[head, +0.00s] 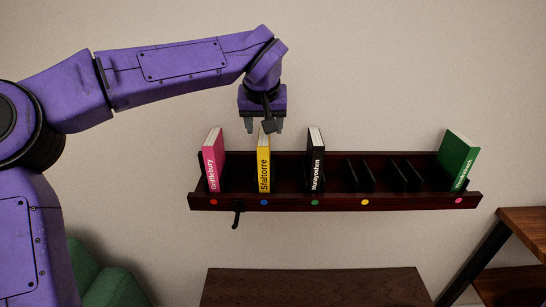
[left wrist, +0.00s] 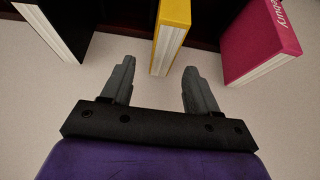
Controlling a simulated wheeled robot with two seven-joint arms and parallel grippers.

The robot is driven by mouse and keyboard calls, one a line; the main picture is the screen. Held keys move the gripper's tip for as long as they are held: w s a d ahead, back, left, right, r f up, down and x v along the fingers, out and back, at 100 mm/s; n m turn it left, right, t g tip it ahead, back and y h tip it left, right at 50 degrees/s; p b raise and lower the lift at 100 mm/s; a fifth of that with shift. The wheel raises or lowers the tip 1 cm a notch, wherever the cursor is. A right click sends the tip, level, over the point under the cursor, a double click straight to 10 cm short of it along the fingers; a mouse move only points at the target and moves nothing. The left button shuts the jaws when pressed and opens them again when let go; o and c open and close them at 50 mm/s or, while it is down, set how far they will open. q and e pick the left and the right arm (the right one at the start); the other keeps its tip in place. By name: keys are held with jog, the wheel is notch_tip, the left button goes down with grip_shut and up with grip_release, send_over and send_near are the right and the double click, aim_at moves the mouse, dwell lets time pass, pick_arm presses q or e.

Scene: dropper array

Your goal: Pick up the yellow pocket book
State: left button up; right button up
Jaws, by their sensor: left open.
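The yellow pocket book (head: 264,163) stands upright in the dark red wall rack (head: 335,203), above the blue dot. My left gripper (head: 263,128) is open and points down just above this book, with nothing between its fingers. In the left wrist view, the yellow book (left wrist: 172,35) lies ahead of the gap between the open fingertips (left wrist: 155,68), toward the right finger. The fingers look apart from it. The book's lower part is hidden by the rack's front edge. My right gripper is not in view.
A pink book (head: 213,158) stands left of the yellow one and a black book (head: 315,160) stands right. A green book (head: 458,160) leans at the right end. Empty slots with dark dividers (head: 360,175) lie between. A dark hook (head: 238,214) hangs below the rack.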

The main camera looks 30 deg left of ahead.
pick_arm(q)
jog(key=shift+s+a+f, duration=0.15)
jog(key=shift+s+f, duration=0.2)
jog(key=shift+f, duration=0.25)
jog(key=shift+s+a+f, duration=0.15)
jog(key=shift+s+f, duration=0.2)
jog(key=shift+f, duration=0.2)
jog(key=x, duration=0.5)
jog(key=shift+w+d+f+p, duration=0.1)
jog(key=shift+d+f+p, duration=0.15)
jog(key=shift+d+p, duration=0.15)
jog(key=shift+w, duration=0.15)
grip_shut()
notch_tip(320, 180, up, 10)
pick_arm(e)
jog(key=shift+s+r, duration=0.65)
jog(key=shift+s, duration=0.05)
